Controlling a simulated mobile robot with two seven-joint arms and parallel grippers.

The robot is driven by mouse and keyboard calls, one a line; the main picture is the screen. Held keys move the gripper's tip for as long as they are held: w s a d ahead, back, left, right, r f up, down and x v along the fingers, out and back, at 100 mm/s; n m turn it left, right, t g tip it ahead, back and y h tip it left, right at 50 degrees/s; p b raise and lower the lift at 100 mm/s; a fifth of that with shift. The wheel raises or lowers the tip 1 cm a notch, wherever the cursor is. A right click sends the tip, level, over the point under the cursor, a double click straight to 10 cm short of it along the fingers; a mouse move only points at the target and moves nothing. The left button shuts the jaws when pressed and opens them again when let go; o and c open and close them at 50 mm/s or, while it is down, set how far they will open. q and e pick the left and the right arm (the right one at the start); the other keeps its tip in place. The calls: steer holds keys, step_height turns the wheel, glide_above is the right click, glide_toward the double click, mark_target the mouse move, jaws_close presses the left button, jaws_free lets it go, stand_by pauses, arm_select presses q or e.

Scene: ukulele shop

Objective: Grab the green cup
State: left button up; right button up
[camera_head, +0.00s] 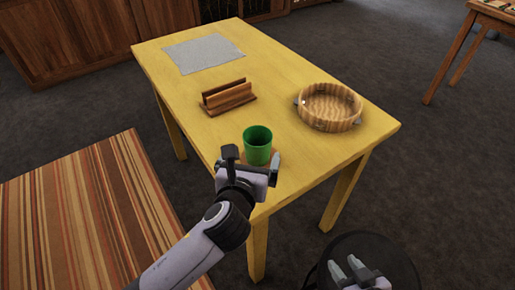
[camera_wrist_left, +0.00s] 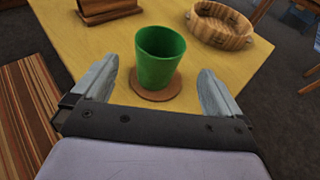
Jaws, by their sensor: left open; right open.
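The green cup (camera_head: 257,146) stands upright near the front corner of the yellow table. In the left wrist view the cup (camera_wrist_left: 159,57) stands on a round brown coaster (camera_wrist_left: 155,94). My left gripper (camera_head: 252,161) is open at the near side of the cup. In the left wrist view its two fingers (camera_wrist_left: 157,85) point toward the cup, one to each side, with gaps between them and the cup. My right gripper (camera_head: 350,270) is open and empty, low in the head view, off the table and to the right.
The yellow table (camera_head: 310,170) also holds a wooden napkin holder (camera_head: 228,98) behind the cup, a round wooden basket (camera_head: 330,107) to the right and a grey mat (camera_head: 204,53) at the far end. A striped surface (camera_head: 70,220) lies to the left.

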mark_target(260, 132)
arm_select(q)
steer(key=shift+r+x, duration=0.15)
steer(key=shift+x, duration=1.45)
steer(key=shift+r+x, duration=0.2)
steer(key=shift+x, duration=1.45)
steer(key=shift+w, duration=0.1)
steer(key=shift+c, duration=0.3)
steer(key=c, duration=0.9)
